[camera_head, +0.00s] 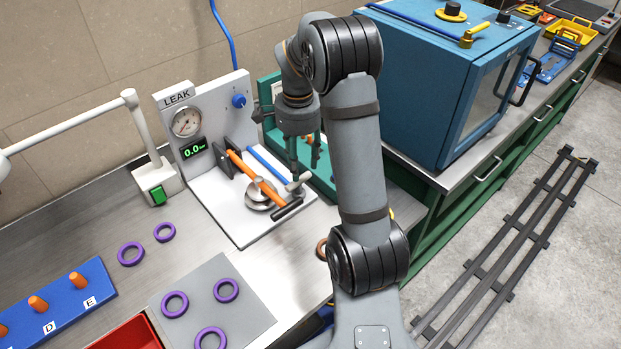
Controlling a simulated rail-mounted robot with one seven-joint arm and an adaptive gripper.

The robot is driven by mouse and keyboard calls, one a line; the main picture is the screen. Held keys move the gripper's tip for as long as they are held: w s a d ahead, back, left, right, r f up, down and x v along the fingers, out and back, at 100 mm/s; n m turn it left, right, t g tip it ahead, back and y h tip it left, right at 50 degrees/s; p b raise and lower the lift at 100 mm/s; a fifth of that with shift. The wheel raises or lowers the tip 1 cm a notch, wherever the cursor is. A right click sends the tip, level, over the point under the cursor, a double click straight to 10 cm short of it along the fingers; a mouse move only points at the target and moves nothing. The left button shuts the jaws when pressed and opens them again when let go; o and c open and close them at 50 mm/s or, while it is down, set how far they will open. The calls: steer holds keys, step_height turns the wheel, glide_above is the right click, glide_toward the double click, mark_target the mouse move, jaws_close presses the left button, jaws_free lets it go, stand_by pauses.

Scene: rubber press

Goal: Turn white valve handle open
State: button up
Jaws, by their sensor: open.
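My gripper (304,163) points down at the right side of the white leak-test stand (215,205). Its fingers look apart, with nothing seen between them. A small pale handle (299,182) shows just below the fingertips, at the lower end of a blue tube (268,165). It looks like the white valve handle, but it is small and partly covered by my fingers. I cannot tell whether they touch it. The stand bears a round gauge (186,122), a green display (194,148) reading 0.0 and a blue knob (239,100).
An orange lever (257,178) and a round metal fixture (262,194) lie close left of my gripper. A green rack (270,92) stands behind it. A blue oven (440,75) stands right. Purple rings (131,254) lie on the bench at left.

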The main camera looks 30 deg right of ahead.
mark_target(300, 183)
step_height(300, 183, down, 8)
steer(key=shift+f+p, duration=0.25)
steer(key=shift+p, duration=0.15)
steer(key=shift+c, duration=0.4)
jaws_close()
